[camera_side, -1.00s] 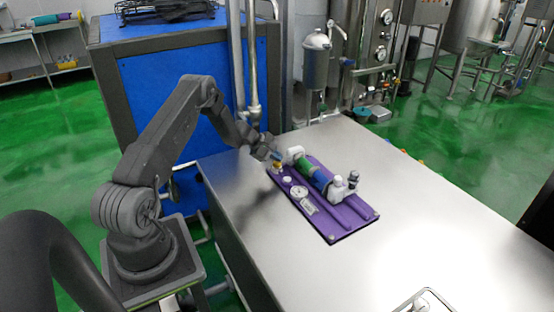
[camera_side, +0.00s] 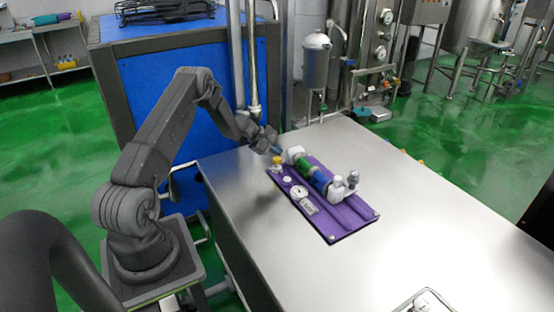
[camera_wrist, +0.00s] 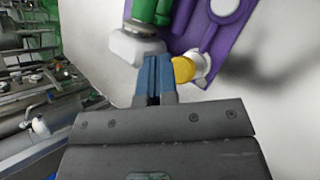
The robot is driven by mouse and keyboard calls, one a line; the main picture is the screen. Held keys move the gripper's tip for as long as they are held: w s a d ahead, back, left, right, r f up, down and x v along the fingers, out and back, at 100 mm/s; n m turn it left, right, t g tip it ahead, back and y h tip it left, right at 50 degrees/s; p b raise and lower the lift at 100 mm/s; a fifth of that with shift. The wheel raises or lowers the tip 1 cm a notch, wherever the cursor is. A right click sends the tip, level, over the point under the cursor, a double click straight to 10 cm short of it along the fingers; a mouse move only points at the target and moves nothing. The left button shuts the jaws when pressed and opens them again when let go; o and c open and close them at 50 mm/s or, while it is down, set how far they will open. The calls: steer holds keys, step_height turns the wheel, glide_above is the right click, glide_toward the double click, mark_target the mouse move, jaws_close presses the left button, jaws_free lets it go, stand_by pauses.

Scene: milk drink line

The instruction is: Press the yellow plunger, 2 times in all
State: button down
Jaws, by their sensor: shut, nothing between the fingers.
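The yellow plunger (camera_side: 277,160) stands up at the far left end of the purple board (camera_side: 347,229). In the wrist view the plunger (camera_wrist: 183,69) is a yellow cap on a white base, just right of my fingertips. My gripper (camera_side: 277,149) is shut and empty, above and close by the plunger in the side view. Its blue fingers show together in the wrist view (camera_wrist: 154,66), between the white end block (camera_wrist: 133,46) and the plunger. I cannot tell whether the fingertips touch anything.
A green and blue cylinder (camera_side: 308,171) lies along the board, with white fittings (camera_side: 338,186) at its near end. A round dial (camera_side: 299,191) and a label (camera_side: 309,206) sit on the board. The steel table (camera_side: 420,220) is clear to the right.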

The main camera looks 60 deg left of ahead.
mark_target(276, 159)
steer(key=shift+r, duration=2.5)
stand_by(0.7)
step_height(276, 159, up, 4)
steer(key=shift+f, duration=0.1)
steer(key=shift+f, duration=0.1)
steer(key=shift+f, duration=4.3)
steer(key=shift+f, duration=0.4)
